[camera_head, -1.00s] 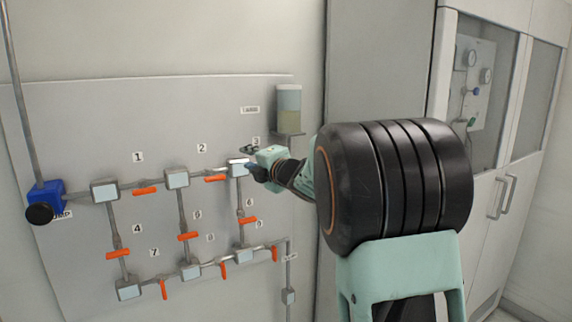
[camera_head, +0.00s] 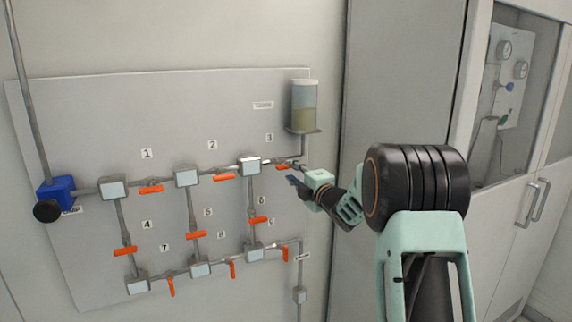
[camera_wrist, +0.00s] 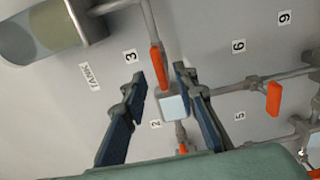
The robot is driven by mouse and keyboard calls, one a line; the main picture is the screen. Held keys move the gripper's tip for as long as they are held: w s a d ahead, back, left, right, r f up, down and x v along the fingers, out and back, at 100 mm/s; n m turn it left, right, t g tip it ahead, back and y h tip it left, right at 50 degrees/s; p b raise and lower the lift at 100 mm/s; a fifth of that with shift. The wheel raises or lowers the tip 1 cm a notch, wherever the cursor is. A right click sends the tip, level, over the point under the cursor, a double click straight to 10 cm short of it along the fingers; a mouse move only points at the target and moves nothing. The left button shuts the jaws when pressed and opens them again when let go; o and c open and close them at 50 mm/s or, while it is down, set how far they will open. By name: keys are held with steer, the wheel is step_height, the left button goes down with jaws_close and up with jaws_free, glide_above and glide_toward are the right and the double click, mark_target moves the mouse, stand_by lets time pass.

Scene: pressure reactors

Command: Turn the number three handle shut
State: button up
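The number three handle (camera_head: 282,167) is orange and lies roughly along the upper pipe, below its label 3 (camera_head: 269,138) and right of a square block (camera_head: 250,166). My gripper (camera_head: 298,176) is just right of and below it in the head view, facing the panel. In the wrist view the handle (camera_wrist: 157,66) shows between the two dark blue fingertips of my gripper (camera_wrist: 159,72), in line with the pipe behind it. The fingers are spread wide and open, with gaps to the handle on both sides. How far the fingertips stand from it in depth I cannot tell.
Several other orange handles sit on the panel, such as number two (camera_head: 223,177) and number six (camera_head: 259,220). The tank (camera_head: 304,103) hangs above right of handle three. A blue pump (camera_head: 55,193) is at far left, and a glazed cabinet (camera_head: 515,185) at right.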

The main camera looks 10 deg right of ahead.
mark_target(287, 168)
steer(key=shift+p+x, duration=0.65)
steer(key=shift+x, duration=2)
jaws_close()
